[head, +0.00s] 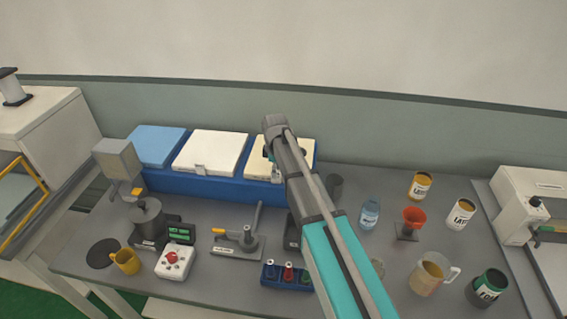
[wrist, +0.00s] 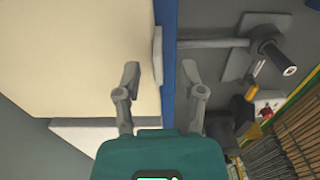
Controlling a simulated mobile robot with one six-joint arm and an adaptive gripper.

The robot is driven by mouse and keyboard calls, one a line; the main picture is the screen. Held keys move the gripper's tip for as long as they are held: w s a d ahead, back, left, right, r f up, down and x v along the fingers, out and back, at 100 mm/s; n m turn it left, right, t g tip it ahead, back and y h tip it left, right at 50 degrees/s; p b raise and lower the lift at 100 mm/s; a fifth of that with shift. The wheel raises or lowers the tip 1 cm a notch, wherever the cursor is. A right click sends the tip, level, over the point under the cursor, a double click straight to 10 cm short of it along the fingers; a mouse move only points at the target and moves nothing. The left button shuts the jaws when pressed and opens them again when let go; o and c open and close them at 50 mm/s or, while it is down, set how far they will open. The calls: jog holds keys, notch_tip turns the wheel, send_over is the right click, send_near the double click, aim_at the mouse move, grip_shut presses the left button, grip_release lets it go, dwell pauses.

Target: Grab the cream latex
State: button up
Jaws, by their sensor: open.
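The cream latex slab (head: 255,158) lies flat at the right end of a blue rack (head: 215,190), partly hidden behind my arm in the head view. It fills the upper left of the wrist view (wrist: 75,60), with a pale tab (wrist: 158,55) on its edge. My gripper (wrist: 160,75) is open and empty. Its left finger is over the slab's edge area and its right finger is past the blue rack edge. The tab lies between and slightly beyond the fingertips. I cannot tell the height gap.
A white slab (head: 210,152) and a light blue slab (head: 155,145) lie left of the cream one. A lever press (head: 238,240) stands in front of the rack. Bottles, cans, a red funnel (head: 413,217) and a jug (head: 432,273) stand to the right.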

jog(key=shift+f+b, duration=0.5)
jog(key=shift+f, duration=0.25)
jog(key=shift+c, duration=0.2)
grip_shut()
